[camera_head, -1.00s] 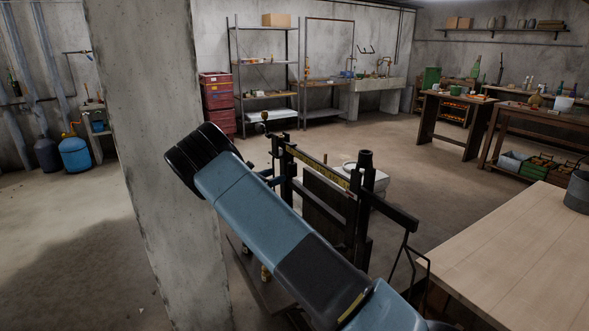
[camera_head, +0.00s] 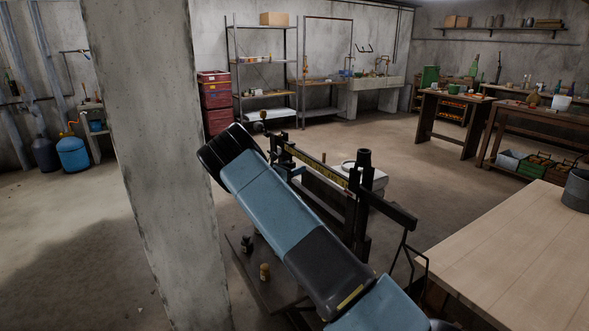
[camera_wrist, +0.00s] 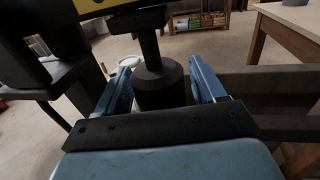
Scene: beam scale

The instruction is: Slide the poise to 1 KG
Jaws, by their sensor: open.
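The beam scale's graduated yellow beam (camera_head: 334,174) runs across the middle of the head view, partly behind my arm. Its edge also shows at the top of the wrist view (camera_wrist: 98,6). A dark cylinder on a narrow stem (camera_wrist: 158,84), apparently the poise, stands below the beam in the wrist view. My gripper (camera_wrist: 163,66) is open, with one blue finger on each side of this cylinder. I cannot tell whether either finger touches it. In the head view, only a bit of my gripper (camera_head: 293,170) shows beside the beam. The 1 KG mark is not readable.
The scale's dark upright post (camera_head: 362,210) stands right of my arm. A wooden table (camera_head: 515,265) fills the lower right. A concrete pillar (camera_head: 155,150) stands left of my arm. Open floor lies behind the scale.

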